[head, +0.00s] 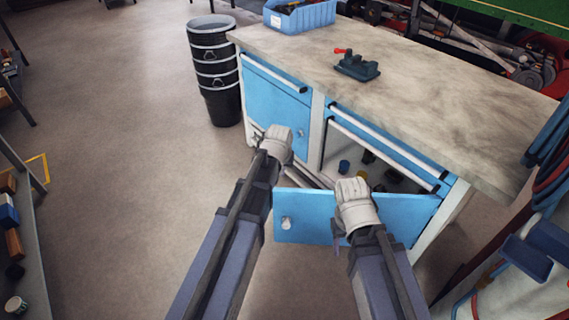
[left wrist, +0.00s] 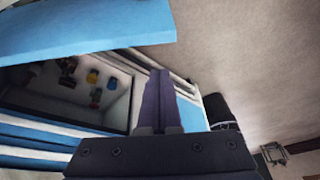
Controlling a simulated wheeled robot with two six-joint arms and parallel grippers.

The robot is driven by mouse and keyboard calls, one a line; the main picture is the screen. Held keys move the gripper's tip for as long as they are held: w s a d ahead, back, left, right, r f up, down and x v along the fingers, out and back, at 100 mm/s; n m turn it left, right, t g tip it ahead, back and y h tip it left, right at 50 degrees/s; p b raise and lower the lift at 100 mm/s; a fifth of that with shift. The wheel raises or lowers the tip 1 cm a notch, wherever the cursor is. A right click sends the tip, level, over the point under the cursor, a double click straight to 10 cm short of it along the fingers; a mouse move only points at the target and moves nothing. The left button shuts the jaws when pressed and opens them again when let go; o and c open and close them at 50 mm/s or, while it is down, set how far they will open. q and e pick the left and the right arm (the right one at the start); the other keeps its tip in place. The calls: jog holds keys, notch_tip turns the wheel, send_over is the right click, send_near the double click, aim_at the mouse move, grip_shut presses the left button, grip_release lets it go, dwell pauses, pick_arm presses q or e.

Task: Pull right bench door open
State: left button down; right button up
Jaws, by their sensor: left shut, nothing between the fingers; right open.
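The right bench door (head: 310,220) is blue and stands swung outward from the bench, with its small light knob (head: 286,223) near its left end. The compartment behind it is exposed. My right gripper (head: 355,195) is open at the top edge of the door, and its fingers are mostly hidden. I cannot tell whether it touches the door. My left gripper (head: 277,145) is in front of the closed left door (head: 275,100). In the left wrist view its dark fingers (left wrist: 158,98) are shut and empty, and a blue panel (left wrist: 90,28) fills the upper left.
The workbench top (head: 430,95) holds a blue bin (head: 300,17) and a small dark vise (head: 357,65). Small items lie inside the open compartment. The floor at left is mostly clear.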

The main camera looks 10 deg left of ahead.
pick_arm(q)
jog(key=shift+w+a+r+p, duration=0.15)
jog(key=shift+w+r+p, duration=0.15)
jog(key=shift+w+r, duration=0.25)
jog(key=shift+w+a+r+p, duration=0.15)
jog(key=shift+w+r+p, duration=0.15)
jog(key=shift+r, duration=0.3)
pick_arm(e)
jog(key=shift+w+d+r, duration=0.1)
jog(key=shift+w+r, duration=0.15)
jog(key=shift+r, duration=0.35)
jog(key=shift+w+d+r, duration=0.1)
jog(key=shift+w+r, duration=0.1)
jog(key=shift+r, duration=0.4)
pick_arm(q)
jog(key=shift+f, duration=0.15)
pick_arm(e)
jog(key=shift+f, duration=0.15)
pick_arm(q)
jog(key=d+b+x, duration=0.1)
jog(key=b+x, duration=0.9)
jog(key=s, duration=0.4)
pick_arm(e)
notch_tip(320, 180, down, 9)
pick_arm(q)
jog(key=shift+s+a, duration=0.1)
